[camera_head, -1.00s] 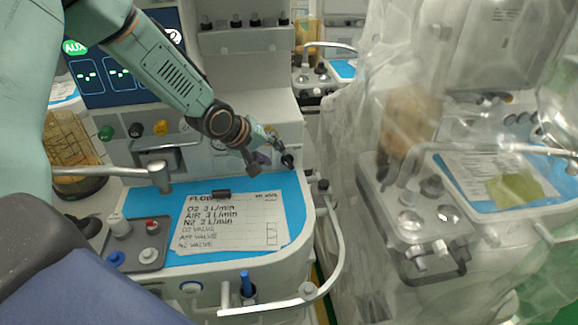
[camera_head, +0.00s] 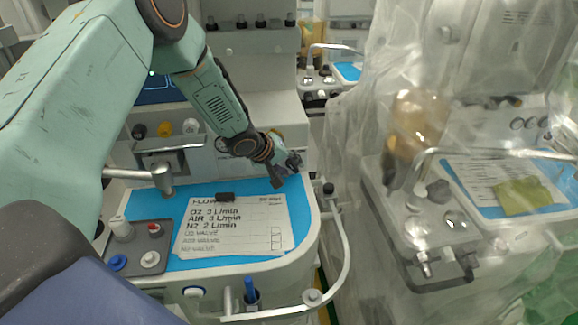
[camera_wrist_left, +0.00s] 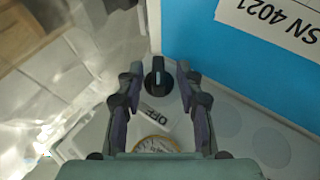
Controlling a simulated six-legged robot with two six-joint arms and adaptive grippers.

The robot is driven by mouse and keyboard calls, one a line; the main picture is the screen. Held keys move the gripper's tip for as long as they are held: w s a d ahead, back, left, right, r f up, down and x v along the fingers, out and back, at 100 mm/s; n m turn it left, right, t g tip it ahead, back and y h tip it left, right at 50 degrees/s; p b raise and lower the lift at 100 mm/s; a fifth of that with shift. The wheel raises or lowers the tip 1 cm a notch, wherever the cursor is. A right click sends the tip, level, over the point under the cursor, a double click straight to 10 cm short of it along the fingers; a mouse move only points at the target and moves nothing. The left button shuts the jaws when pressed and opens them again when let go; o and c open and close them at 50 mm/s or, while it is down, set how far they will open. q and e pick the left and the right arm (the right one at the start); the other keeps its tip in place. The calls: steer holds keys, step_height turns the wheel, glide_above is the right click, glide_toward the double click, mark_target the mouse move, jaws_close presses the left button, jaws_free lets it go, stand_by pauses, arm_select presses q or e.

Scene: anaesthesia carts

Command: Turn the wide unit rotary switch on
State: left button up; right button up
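The rotary switch is a black knob (camera_wrist_left: 158,82) in the left wrist view, on a pale panel beside the blue worktop. A light mark runs along its face. A white label reading OFF (camera_wrist_left: 157,109) lies just below it. My left gripper (camera_wrist_left: 157,74) is open, with one finger on each side of the knob; I cannot tell whether they touch it. In the head view my left gripper (camera_head: 285,174) is near the far right corner of the blue top, and I cannot make out the knob there. My right gripper is not in view.
A flow sheet (camera_head: 235,227) lies on the blue worktop (camera_head: 140,206). A metal rail (camera_head: 346,240) curves around the cart's right side. A small grey panel with knobs (camera_head: 140,247) is at front left. A plastic-draped cart (camera_head: 400,270) stands to the right.

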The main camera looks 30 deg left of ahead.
arm_select(q)
steer(key=shift+s+d+r, duration=0.15)
steer(key=shift+s+r, duration=0.05)
steer(key=shift+r, duration=0.05)
steer(key=shift+c, duration=1)
steer(key=shift+w+f, duration=0.2)
jaws_close()
